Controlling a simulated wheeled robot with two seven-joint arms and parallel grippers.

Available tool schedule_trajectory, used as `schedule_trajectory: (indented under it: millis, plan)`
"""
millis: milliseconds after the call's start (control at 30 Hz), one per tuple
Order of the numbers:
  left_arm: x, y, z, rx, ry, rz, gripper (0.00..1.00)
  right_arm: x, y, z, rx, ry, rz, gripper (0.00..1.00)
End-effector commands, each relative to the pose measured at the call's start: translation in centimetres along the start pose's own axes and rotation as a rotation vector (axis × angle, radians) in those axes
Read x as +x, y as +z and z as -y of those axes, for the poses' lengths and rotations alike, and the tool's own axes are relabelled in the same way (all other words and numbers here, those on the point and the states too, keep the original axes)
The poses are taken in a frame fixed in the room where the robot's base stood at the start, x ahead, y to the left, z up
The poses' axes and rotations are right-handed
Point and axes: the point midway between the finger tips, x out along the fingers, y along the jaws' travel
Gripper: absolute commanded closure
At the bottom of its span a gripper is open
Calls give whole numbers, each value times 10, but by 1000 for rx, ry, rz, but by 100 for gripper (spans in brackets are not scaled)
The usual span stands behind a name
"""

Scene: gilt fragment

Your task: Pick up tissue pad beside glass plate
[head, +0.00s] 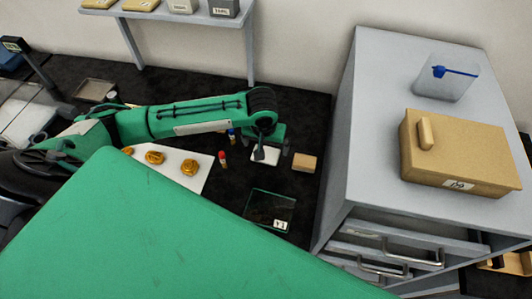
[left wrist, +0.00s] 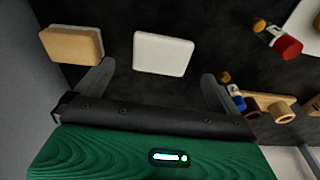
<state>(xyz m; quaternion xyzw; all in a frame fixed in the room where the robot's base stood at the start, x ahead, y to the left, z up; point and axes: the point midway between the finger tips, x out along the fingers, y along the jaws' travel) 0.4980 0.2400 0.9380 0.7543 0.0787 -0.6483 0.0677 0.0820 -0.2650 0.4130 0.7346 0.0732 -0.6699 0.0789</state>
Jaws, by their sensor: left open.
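The white tissue pad (head: 267,157) lies on the dark bench top, behind the glass plate (head: 270,208), which bears a small white label. My left gripper (head: 273,148) is over the pad and partly covers it in the head view. In the left wrist view the white pad (left wrist: 163,53) lies flat ahead of the open left gripper (left wrist: 158,76), between the lines of its two fingers. Nothing is held between the fingers. The glass plate is not seen in the left wrist view. My right gripper is not in view.
A tan sponge-like block (head: 304,162) lies just right of the pad; it also shows in the left wrist view (left wrist: 72,43). A red-capped vial (head: 222,159) and a white sheet with gold pieces (head: 190,168) lie left. A grey drawer cabinet (head: 365,150) stands right.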

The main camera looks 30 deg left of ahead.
Motion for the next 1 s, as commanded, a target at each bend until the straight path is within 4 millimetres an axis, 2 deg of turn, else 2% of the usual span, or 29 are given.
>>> schedule_trajectory:
  millis: [133,300,567,800,1000]
  plan:
    - [21,2,2,-1,-4,5,0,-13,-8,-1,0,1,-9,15]
    - [41,2,2,0,-2,2,0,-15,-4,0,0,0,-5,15]
    - [45,2,2,0,0,1,0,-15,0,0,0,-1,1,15]
    - [44,2,2,1,-1,1,45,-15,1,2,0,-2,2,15]
    - [44,1,2,1,-1,1,45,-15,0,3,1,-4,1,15]
